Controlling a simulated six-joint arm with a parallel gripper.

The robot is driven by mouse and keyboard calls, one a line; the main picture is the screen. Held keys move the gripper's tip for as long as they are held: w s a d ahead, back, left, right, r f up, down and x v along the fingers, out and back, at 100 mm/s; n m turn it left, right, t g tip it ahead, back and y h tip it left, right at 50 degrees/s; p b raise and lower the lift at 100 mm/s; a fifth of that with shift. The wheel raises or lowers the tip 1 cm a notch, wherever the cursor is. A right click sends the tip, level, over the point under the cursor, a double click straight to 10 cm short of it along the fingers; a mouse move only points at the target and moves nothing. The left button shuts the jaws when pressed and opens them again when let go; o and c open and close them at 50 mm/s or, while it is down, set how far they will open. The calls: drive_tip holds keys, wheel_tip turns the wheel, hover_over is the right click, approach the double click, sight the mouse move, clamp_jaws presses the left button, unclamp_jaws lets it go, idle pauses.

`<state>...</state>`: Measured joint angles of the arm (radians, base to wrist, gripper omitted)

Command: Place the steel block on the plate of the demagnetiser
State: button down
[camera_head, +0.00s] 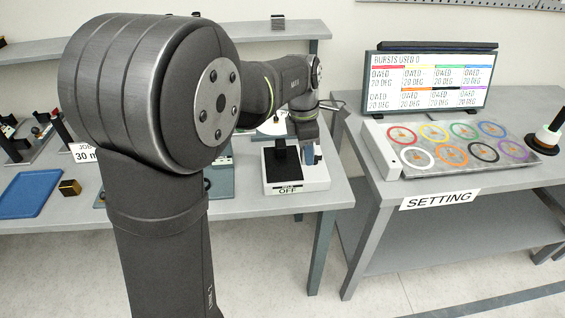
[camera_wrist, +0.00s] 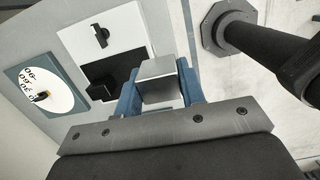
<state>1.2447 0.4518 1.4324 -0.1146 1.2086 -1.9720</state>
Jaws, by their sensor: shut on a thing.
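The steel block (camera_wrist: 159,80) is a grey cuboid held between the two blue fingers of my gripper (camera_wrist: 158,88) in the wrist view. In the head view my gripper (camera_head: 312,154) points down over the right part of the demagnetiser (camera_head: 302,184), and the block cannot be made out there. The demagnetiser is a white unit with a label reading OFF and a dark plate (camera_head: 271,168). In the wrist view, the white unit (camera_wrist: 78,40) and its black plate (camera_wrist: 108,72) lie beyond the block. Whether the block touches the plate cannot be told.
A round dial (camera_wrist: 40,92) on a teal base is beside the demagnetiser. A blue tray (camera_head: 30,193) and a brass-coloured cube (camera_head: 70,187) are at the left. A panel of coloured rings (camera_head: 455,148) and a screen (camera_head: 428,82) stand on the right table, across a gap.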

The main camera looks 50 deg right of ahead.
drive_tip(key=s, duration=0.3)
hover_over(286, 171)
drive_tip(key=f, duration=0.6)
drive_tip(key=shift+w+a+f, duration=0.2)
drive_tip(key=shift+f, duration=2.15)
drive_tip(key=shift+f, duration=0.15)
drive_tip(key=c, duration=0.9)
unclamp_jaws()
